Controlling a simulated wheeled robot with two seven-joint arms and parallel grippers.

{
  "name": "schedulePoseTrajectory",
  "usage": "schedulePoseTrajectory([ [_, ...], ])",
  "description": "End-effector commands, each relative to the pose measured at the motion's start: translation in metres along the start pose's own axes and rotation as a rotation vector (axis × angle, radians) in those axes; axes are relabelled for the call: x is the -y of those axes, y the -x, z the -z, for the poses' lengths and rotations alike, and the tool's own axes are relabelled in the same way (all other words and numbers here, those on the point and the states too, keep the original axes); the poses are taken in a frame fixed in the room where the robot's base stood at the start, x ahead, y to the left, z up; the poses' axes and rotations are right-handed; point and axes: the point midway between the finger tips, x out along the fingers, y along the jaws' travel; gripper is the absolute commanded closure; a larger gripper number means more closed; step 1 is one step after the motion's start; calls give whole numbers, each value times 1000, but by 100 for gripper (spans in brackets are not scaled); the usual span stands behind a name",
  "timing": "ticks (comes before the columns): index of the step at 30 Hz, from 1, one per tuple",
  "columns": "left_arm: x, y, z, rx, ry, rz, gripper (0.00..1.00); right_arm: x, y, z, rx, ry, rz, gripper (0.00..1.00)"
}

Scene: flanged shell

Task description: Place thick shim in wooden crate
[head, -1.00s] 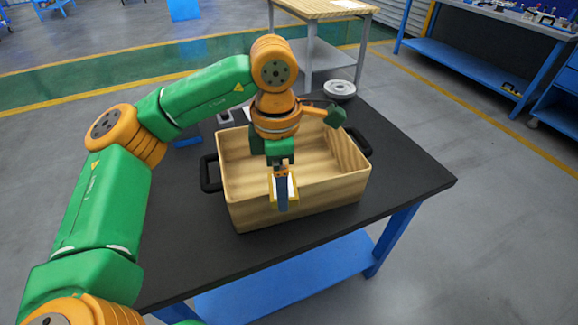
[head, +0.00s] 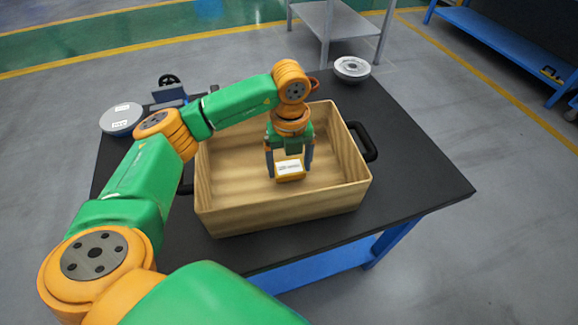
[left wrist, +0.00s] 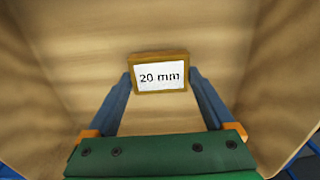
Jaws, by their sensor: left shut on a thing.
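The thick shim (head: 289,172) is a small orange-brown block with a white label; in the left wrist view the label on the shim (left wrist: 160,76) reads "20 mm". My left gripper (head: 290,165) is shut on the shim, one finger on each side, and holds it inside the wooden crate. The left wrist view shows the blue fingers of the gripper (left wrist: 161,82) against the shim's sides. The wooden crate (head: 285,217) is a light wood box with black handles on the table. I cannot tell whether the shim touches the crate floor. My right gripper is not in view.
The black table (head: 420,185) has free room right of the crate. A round labelled part (head: 121,118) and a dark blue device (head: 169,93) stand at the back left.

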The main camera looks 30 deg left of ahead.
Motion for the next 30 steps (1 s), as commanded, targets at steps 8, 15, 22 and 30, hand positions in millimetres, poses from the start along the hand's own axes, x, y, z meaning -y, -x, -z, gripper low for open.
schedulePoseTrajectory([
  [8, 0, -17, 0, 1, -1, 2, 80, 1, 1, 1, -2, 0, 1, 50],
  [15, 0, -21, 0, 0, -2, 1, 5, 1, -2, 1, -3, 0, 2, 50],
  [22, 0, -20, 0, 0, -2, 1, 0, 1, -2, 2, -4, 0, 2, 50],
  [30, 2, 18, -1, 3, -2, 6, 0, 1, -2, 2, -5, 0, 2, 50],
])
